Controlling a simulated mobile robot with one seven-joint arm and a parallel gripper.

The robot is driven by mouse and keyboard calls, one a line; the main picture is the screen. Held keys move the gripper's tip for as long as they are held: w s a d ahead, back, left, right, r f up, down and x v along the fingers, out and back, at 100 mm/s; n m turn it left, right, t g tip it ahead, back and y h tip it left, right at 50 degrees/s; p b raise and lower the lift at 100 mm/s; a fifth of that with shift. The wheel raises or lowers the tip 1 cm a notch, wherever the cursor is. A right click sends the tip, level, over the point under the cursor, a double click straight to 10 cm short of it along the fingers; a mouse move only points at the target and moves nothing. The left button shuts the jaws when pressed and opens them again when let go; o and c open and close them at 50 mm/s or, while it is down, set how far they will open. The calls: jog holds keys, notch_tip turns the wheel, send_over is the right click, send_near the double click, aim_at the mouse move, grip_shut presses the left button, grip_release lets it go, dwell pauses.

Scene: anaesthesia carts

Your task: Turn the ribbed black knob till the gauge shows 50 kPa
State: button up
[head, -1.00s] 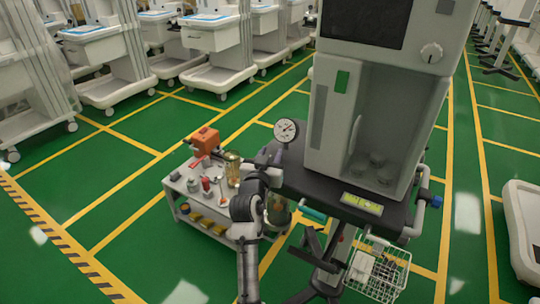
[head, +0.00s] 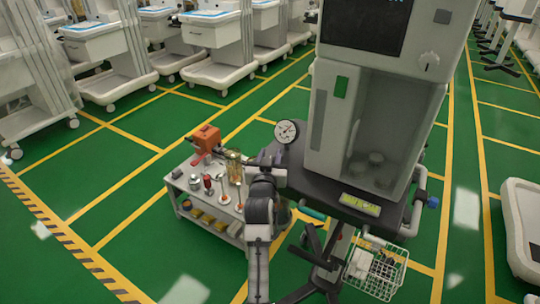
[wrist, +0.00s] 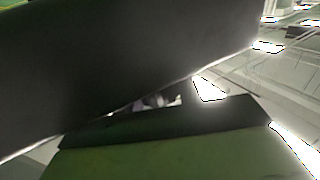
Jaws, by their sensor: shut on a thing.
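The round white gauge (head: 287,131) stands upright at the left edge of the machine's dark worktop; its needle shows, but its scale is too small to read. My gripper (head: 272,158) is just below and left of the gauge, at the top of my grey and black arm. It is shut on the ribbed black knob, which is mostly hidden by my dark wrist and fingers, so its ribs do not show. In the wrist view a large, blurred dark shape fills the upper part, very close to the camera.
The white machine (head: 335,110) rises right of the gauge. A low trolley (head: 228,228) with bottles, tools and an orange-red device (head: 206,136) stands left of my arm. A wire basket (head: 375,275) hangs below the worktop (head: 340,195). Green floor is free at left.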

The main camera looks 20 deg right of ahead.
jog(key=o, duration=1)
jog(key=shift+c, duration=0.2)
jog(key=shift+s, duration=0.1)
jog(key=b+v, duration=0.3)
jog(key=v, duration=1)
jog(key=shift+s, duration=0.35)
jog(key=shift+a+f, duration=0.1)
